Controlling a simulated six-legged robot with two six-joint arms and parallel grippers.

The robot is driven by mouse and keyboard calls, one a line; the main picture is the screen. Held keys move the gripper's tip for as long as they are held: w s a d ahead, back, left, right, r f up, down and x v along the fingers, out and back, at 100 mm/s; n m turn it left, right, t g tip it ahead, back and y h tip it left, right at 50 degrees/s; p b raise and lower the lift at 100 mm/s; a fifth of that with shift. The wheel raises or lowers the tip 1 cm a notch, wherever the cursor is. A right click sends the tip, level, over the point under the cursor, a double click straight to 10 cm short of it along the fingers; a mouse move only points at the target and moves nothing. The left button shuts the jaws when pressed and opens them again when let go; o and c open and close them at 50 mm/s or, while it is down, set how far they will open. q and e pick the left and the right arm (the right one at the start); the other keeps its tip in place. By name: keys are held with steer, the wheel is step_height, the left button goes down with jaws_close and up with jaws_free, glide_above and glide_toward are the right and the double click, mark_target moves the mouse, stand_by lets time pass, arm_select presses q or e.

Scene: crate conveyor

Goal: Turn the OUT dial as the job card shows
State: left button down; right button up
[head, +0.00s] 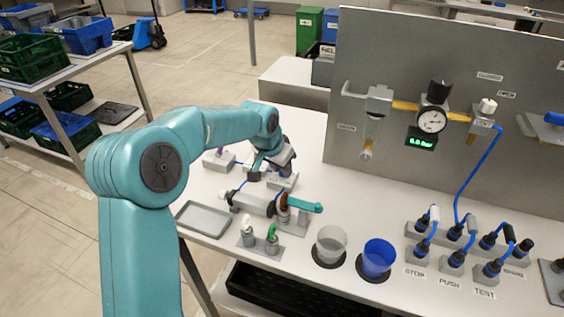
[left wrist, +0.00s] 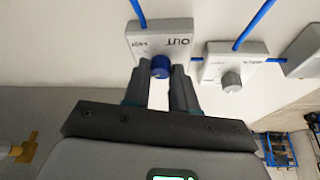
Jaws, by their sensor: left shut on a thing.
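The OUT dial is a blue knob (left wrist: 161,67) on a pale grey box (left wrist: 146,38) lettered OUT, which appears upside down in the left wrist view. My left gripper (left wrist: 160,76) is shut on this knob, one dark finger on each side. The fingers cover part of the knob, and I cannot read its setting. In the head view my left arm reaches over the small boxes at the back left of the bench, and the wrist hides the knob. My right gripper is not in view. I cannot make out a job card.
Beside the OUT box is another box with a grey knob (left wrist: 231,79). Blue tubes run between the boxes. A cylinder (head: 254,203), a grey tray (head: 203,219), a clear cup (head: 331,244) and a blue cup (head: 378,259) stand nearby. A gauge (head: 432,121) hangs on the panel.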

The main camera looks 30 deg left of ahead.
arm_select(q)
steer(key=m+h+p, duration=0.1)
steer(key=m, duration=0.1)
steer(key=shift+a+r+m, duration=0.1)
steer(key=shift+a+m, duration=0.05)
steer(key=shift+m, duration=0.25)
steer(key=m, duration=0.1)
steer(key=m+h, duration=0.1)
steer(key=m, duration=0.1)
steer(key=shift+w+a+m+g+p, duration=0.1)
steer(key=shift+w+m+g+p, duration=0.05)
steer(key=shift+m+g+p, duration=0.2)
steer(key=m+g+h+p, duration=0.1)
steer(key=m, duration=0.1)
steer(key=m+p, duration=0.1)
steer(key=m, duration=0.2)
steer(key=shift+w+g+h, duration=0.1)
steer(key=shift+g+h, duration=0.25)
steer(key=shift+h, duration=0.05)
steer(key=shift+m, duration=0.35)
steer(key=c, duration=0.9)
jaws_free()
